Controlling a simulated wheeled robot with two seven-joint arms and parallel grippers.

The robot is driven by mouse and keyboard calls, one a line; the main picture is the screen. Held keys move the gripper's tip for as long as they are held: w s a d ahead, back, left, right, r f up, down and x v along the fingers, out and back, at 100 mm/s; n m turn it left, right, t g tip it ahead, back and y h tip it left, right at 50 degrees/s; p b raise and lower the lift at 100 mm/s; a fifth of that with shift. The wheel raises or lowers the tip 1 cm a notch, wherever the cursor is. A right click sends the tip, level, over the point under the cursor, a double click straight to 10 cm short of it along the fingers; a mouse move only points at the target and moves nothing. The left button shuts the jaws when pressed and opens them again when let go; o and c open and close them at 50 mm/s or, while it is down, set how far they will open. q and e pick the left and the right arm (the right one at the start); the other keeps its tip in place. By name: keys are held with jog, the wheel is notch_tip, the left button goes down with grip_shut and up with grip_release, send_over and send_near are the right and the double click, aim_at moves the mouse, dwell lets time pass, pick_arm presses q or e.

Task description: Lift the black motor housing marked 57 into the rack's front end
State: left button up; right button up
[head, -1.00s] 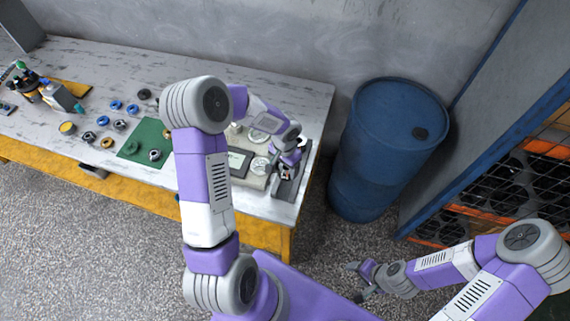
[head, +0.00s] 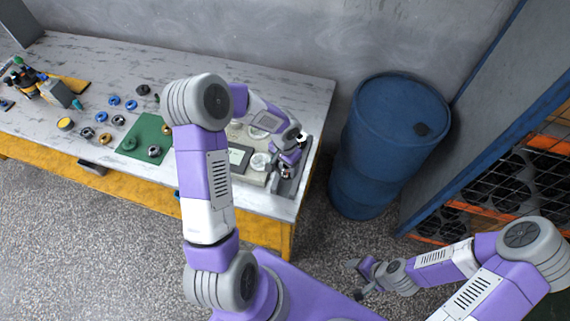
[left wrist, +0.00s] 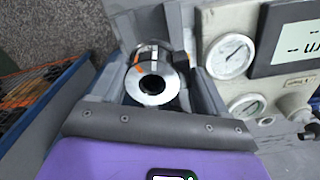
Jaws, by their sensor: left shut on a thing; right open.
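A dark cylindrical part (left wrist: 146,58), which I take for the motor housing, has a silver ring face and an orange mark in the left wrist view. No number is legible on it. My left gripper (head: 287,169) is shut on it at the right end of the table; its fingertips are hard to make out. The part sits between the grey walls of a narrow rack (head: 292,186); I cannot tell whether it rests on the rack's floor. My right gripper (head: 358,279) is open and empty, over the floor away from the table.
A grey gauge box (left wrist: 258,28) with a display and dials stands right beside the rack. A green mat (head: 146,137) and several small rings and parts lie farther left on the table (head: 255,78). A blue barrel (head: 388,145) stands right of the table, with wire-fronted shelving (head: 500,195) beyond.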

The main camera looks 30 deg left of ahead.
aim_at(285, 167)
pick_arm(q)
jog(key=shift+f+b, duration=0.75)
jog(key=shift+b, duration=0.15)
dwell(1.2)
jog(key=shift+f+b, duration=0.85)
jog(key=shift+f, duration=0.1)
jog(key=shift+f+b, duration=0.45)
jog(key=shift+b, duration=0.05)
dwell(0.4)
jog(key=o, duration=1.5)
jog(key=shift+s, duration=0.1)
jog(key=shift+o, duration=0.2)
jog(key=shift+r, duration=0.1)
jog(key=shift+r+p, duration=2.5)
jog(key=shift+r, duration=0.95)
